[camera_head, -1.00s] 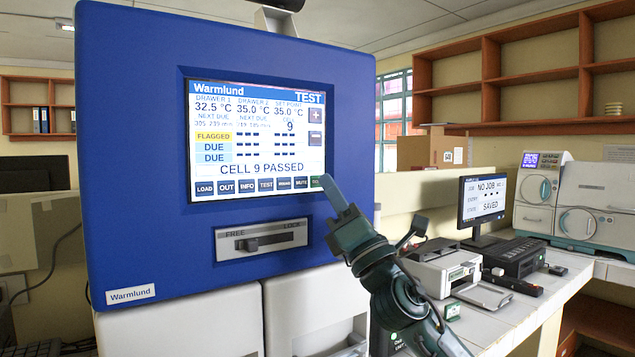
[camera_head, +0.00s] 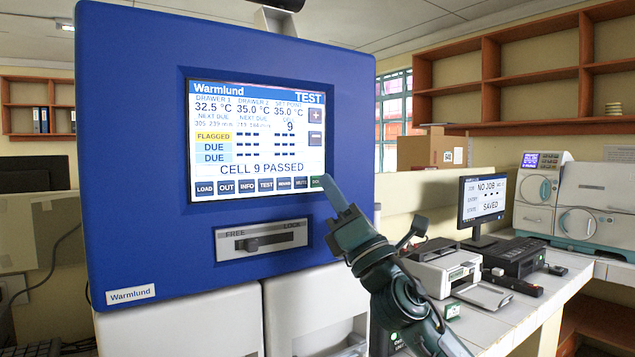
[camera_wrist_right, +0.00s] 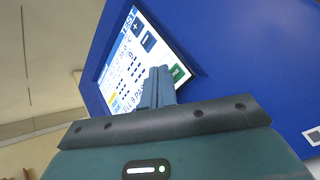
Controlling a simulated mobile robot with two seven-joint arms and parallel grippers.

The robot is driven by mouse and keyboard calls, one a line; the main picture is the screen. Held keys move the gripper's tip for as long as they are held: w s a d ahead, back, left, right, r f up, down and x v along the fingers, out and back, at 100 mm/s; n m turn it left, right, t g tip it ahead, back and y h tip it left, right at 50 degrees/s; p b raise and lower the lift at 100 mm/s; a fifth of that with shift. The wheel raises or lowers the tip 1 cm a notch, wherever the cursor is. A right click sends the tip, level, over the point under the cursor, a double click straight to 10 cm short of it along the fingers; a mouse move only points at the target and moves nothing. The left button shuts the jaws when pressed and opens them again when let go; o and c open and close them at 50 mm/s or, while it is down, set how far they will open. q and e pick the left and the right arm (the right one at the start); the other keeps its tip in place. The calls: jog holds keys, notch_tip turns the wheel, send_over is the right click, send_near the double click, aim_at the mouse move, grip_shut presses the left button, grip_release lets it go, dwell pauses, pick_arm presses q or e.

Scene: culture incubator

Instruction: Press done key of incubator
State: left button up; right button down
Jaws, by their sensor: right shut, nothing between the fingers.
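The blue Warmlund incubator (camera_head: 130,150) fills the left and middle of the head view. Its screen (camera_head: 258,130) reads "TEST" and "CELL 9 PASSED". The green done key (camera_head: 317,182) is at the right end of the bottom key row; it also shows in the right wrist view (camera_wrist_right: 178,72). My right gripper (camera_head: 326,179) is shut and empty, its fingertips at the lower right corner of the screen, beside the done key. In the right wrist view the closed fingers (camera_wrist_right: 158,82) point at the screen close to that key. I cannot tell if they touch it. My left gripper is not in view.
A FREE/LOCK slider (camera_head: 262,241) sits below the screen, its knob to the left. A printer (camera_head: 440,265), a monitor (camera_head: 483,203) and white lab machines (camera_head: 575,200) stand on the bench to the right. Wooden shelves (camera_head: 490,60) hang behind.

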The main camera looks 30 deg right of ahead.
dwell(0.7)
jog(key=shift+w, duration=0.45)
jog(key=shift+w, duration=0.3)
dwell(0.4)
dwell(0.3)
jog(key=shift+s, duration=0.75)
jog(key=shift+s, duration=0.1)
jog(key=shift+s+d, duration=0.2)
jog(key=shift+s, duration=2.2)
